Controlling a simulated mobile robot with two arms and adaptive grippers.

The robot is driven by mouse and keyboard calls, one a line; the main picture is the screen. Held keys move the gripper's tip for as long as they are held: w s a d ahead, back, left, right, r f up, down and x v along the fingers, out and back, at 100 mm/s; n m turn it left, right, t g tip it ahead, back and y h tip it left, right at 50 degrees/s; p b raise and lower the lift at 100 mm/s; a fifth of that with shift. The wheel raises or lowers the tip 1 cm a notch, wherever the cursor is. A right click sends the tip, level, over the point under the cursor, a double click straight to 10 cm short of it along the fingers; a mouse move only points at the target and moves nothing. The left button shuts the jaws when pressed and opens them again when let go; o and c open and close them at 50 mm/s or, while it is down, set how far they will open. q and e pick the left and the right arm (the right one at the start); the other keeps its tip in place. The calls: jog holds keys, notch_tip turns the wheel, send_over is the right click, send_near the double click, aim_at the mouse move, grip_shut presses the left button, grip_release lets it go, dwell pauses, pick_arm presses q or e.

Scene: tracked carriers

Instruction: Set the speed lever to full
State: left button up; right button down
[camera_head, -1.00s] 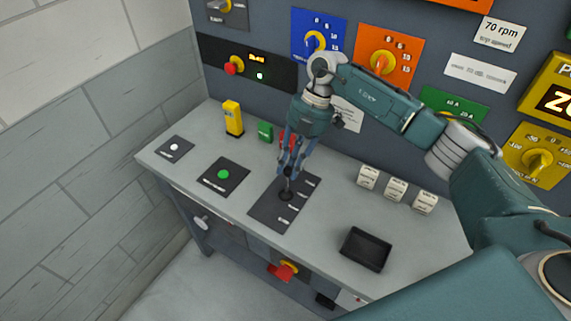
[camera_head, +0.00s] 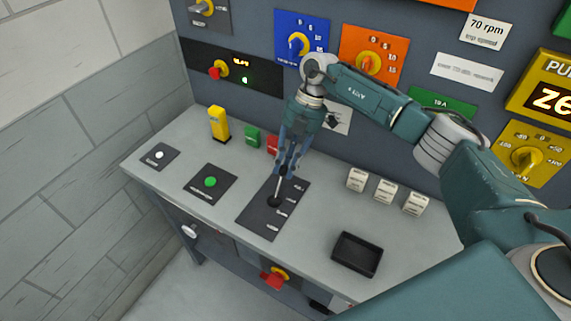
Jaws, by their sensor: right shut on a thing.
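The speed lever (camera_head: 278,189) is a thin pale rod rising from a round black base on a dark plate (camera_head: 254,217) on the desk. White labels run along the plate's right side, too small to read surely. My right gripper (camera_head: 284,172) comes down from above and is shut on the lever's upper end, hiding its knob. The rod leans toward the far, wall-side end of the plate, near the topmost label. My left gripper is out of view.
Left of the plate are a green button (camera_head: 210,182) and a yellow block (camera_head: 219,124). Green and red (camera_head: 272,145) items stand behind. Several cream blocks (camera_head: 386,191) and a black tray (camera_head: 357,254) lie right. The wall panel carries dials.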

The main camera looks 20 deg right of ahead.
jog(key=shift+w+d+f, duration=0.15)
jog(key=shift+d+f, duration=0.05)
jog(key=shift+d, duration=0.15)
jog(key=c, duration=1.6)
grip_release()
jog(key=shift+w, duration=0.1)
jog(key=shift+o, duration=0.2)
jog(key=shift+w+d+f, duration=0.1)
jog(key=shift+w+f, duration=0.05)
jog(key=shift+w, duration=0.05)
jog(key=shift+r, duration=0.3)
notch_tip(320, 180, up, 9)
jog(key=shift+r, duration=0.15)
